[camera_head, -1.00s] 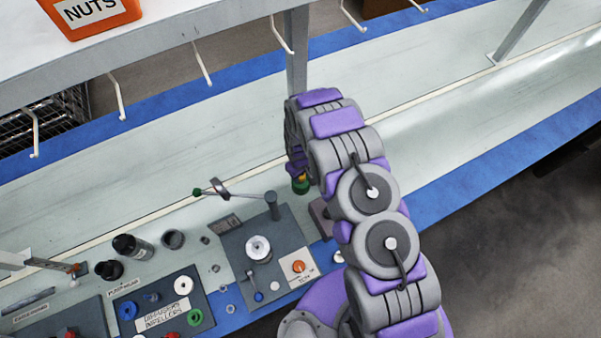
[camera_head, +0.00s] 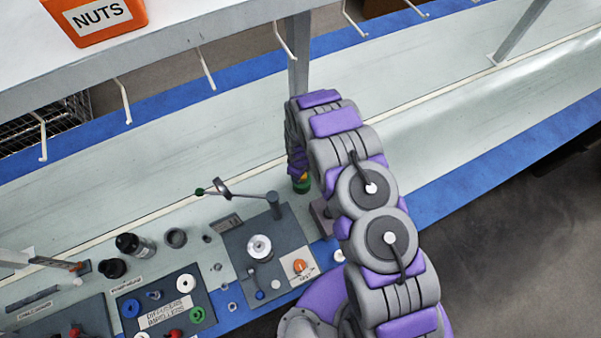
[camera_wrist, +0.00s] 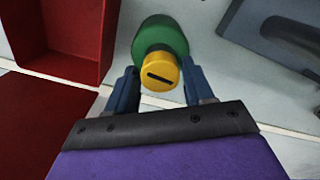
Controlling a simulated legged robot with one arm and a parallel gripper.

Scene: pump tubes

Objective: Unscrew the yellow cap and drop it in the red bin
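The yellow cap (camera_wrist: 159,71), with a dark slot across its face, sits on the end of a green tube (camera_wrist: 160,38) in the wrist view. My gripper (camera_wrist: 159,80) is open, with one blue finger on each side of the cap. Narrow gaps show between fingers and cap. A red bin (camera_wrist: 75,68), open and seemingly empty, is at the upper left of the wrist view. In the head view, the cap (camera_head: 304,178) and the green part (camera_head: 302,188) show only as a small patch beside my arm, which hides most of my gripper.
A dark panel with a knob and lever (camera_head: 259,248) lies left of my arm, beside a tray of coloured rings (camera_head: 160,310). A shelf with hooks and an orange NUTS bin (camera_head: 95,20) overhangs. The bench at back right is clear.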

